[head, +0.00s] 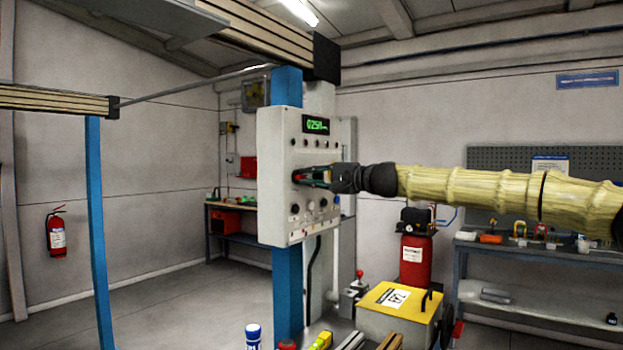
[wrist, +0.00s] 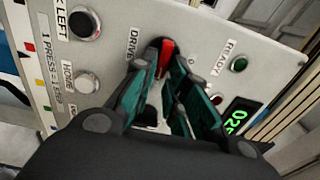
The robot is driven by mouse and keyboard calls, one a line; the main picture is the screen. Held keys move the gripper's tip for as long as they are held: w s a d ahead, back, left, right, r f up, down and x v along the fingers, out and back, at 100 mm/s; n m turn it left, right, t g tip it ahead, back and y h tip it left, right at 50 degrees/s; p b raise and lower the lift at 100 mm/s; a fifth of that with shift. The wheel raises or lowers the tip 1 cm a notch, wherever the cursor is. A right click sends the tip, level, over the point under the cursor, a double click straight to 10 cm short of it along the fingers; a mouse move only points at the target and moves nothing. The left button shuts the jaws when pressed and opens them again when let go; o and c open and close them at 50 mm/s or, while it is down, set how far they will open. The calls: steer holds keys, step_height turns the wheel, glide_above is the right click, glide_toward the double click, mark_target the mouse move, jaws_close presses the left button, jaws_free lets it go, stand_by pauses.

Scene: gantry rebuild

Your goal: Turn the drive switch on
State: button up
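The drive switch (wrist: 166,56) is a red lever beside the "DRIVE" label on the grey control panel (head: 278,208). In the wrist view my gripper (wrist: 158,66) reaches the panel, with its teal-padded fingers on either side of the red lever. The fingers are partly closed and the lever lies between their tips. I cannot tell whether both pads touch it. In the head view my gripper (head: 306,175) comes in from the right at the panel's middle. The arm and fingers hide most of the switch there.
The panel hangs on a blue post (head: 287,285). A yellow-topped box (head: 398,300) stands below my arm.

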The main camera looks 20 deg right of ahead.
steer(key=shift+o, duration=1)
steer(key=v, duration=1.2)
steer(key=shift+d, duration=0.1)
